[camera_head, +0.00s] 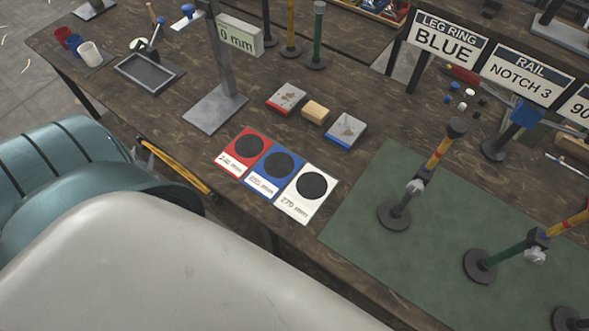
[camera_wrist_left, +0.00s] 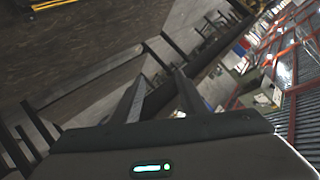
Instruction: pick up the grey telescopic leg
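A telescopic leg with a grey lower tube (camera_head: 401,208) stands upright but leaning in the picture on the green mat (camera_head: 352,225). It has a round dark foot, a silver clamp knob, a yellow upper tube with a red band and a dark top. A similar leg with a green lower tube (camera_head: 500,253) stands to its right, partly cut off by the frame. My left gripper (camera_wrist_left: 163,75) shows only in the left wrist view, its two fingers apart with nothing between them. The grey leg is not seen there. My right gripper is not in view.
Red, blue and white marked cards (camera_head: 270,172) lie left of the mat. A post with a "0 mm" sign (camera_head: 240,36) stands behind them. Signs reading "LEG RING BLUE" (camera_head: 444,40) and "RAIL NOTCH 3" (camera_head: 527,74) stand behind the mat. The mat's front left is bare.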

